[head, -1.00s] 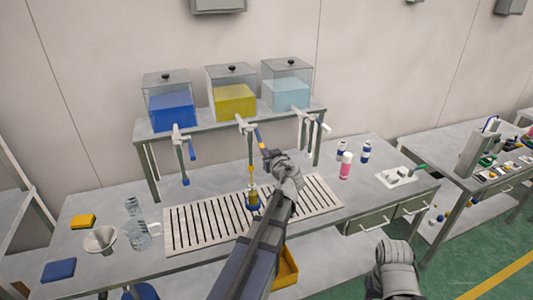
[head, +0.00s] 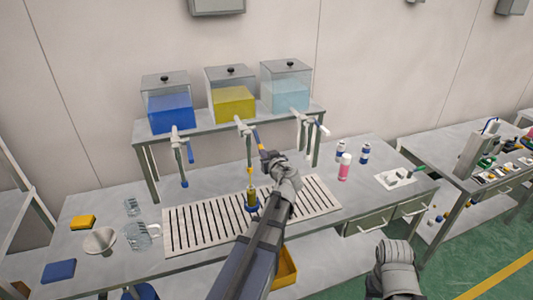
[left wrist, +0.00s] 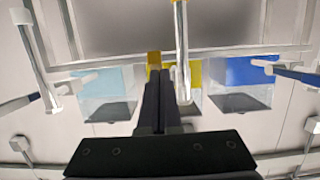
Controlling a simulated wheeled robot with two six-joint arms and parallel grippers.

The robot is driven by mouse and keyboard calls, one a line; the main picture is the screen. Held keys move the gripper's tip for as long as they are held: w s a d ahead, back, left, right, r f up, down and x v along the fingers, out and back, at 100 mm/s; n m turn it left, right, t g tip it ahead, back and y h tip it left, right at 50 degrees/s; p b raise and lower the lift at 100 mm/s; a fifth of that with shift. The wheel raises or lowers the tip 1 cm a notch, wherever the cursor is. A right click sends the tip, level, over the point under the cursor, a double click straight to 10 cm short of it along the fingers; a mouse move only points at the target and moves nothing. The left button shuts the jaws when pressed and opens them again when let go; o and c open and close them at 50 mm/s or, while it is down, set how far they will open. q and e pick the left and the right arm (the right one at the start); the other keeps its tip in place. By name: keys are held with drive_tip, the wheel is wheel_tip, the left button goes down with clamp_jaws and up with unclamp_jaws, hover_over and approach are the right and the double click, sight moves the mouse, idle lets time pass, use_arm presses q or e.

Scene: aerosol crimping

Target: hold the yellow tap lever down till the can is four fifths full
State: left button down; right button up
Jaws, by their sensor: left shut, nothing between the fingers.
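The yellow tank (head: 234,101) stands in the middle of the shelf, its tap (head: 243,126) in front. The yellow tap lever (head: 258,136) slants down to the right; its yellow end (left wrist: 154,57) is at my fingertips in the left wrist view. My left gripper (head: 265,154) is shut and empty, its tips against or very near the lever end. A thin yellow stream (head: 250,176) runs below the tap into the can (head: 252,198) on the slatted tray. Yellow shows in much of the can; its exact level is too small to read. My right gripper (head: 396,256) is low at right, fingers unclear.
The slatted tray (head: 186,244) lies under the taps. Blue (head: 168,112) and pale blue (head: 289,95) tanks flank the yellow one.

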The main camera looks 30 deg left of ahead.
use_arm(q)
drive_tip(key=s+d+b, duration=0.1)
drive_tip(key=s+d, duration=0.6)
drive_tip(key=d, duration=0.1)
drive_tip(key=shift+d, duration=0.3)
use_arm(e)
drive_tip(key=shift+d+f, duration=0.2)
drive_tip(key=shift+d, duration=0.45)
use_arm(q)
drive_tip(key=shift+s+d, duration=0.1)
drive_tip(key=shift+f+b, duration=0.1)
drive_tip(key=shift+b, duration=0.2)
drive_tip(key=s+d+f+m+g+h+b, duration=0.2)
drive_tip(key=s+d+f+m+g+h, duration=0.15)
drive_tip(key=d+f, duration=0.4)
drive_tip(key=s+d+f+m+g+h+b, duration=0.1)
drive_tip(key=s+d+f+m+g+h, duration=0.2)
drive_tip(key=d+f, duration=0.45)
drive_tip(key=s+d+f+m+g+h+b, duration=0.2)
drive_tip(key=s+d+f+m, duration=0.4)
drive_tip(key=s+d, duration=0.5)
drive_tip(key=d+m+g+h, duration=0.1)
drive_tip(key=d+h, duration=0.1)
drive_tip(key=shift+s+d+f, duration=0.25)
drive_tip(key=shift+d+f, duration=0.1)
drive_tip(key=shift+f, duration=0.05)
use_arm(e)
wheel_tip(320, 180, down, 5)
drive_tip(key=shift+f, duration=0.1)
